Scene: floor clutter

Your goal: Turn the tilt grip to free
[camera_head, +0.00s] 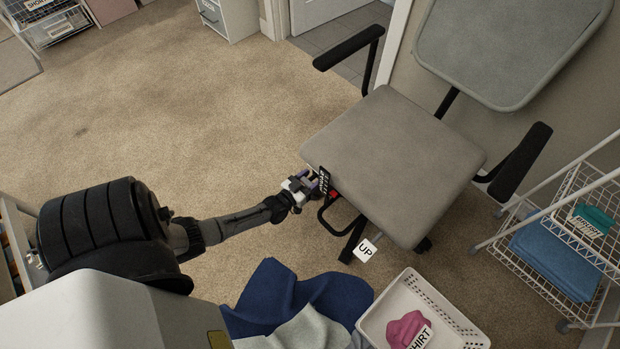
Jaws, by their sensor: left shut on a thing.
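A grey office chair stands right of centre, its seat (395,165) tilted in the picture. At the seat's left edge is a small dark plate with white lettering (323,180), too small to read, and a red part (333,195) beside it. My left gripper (312,183) reaches in from the left and is shut at this edge, on what appears to be the tilt grip. The fingers and the plate hide most of the grip, so its turn position cannot be told. A white tag reading UP (366,249) hangs below the seat's front. My right gripper is not in view.
Blue cloth (280,295) and a white basket (375,318) with a pink item (405,328) lie in front of the chair. A white wire rack (505,255) stands at the right. Chair armrests (348,47) stick out.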

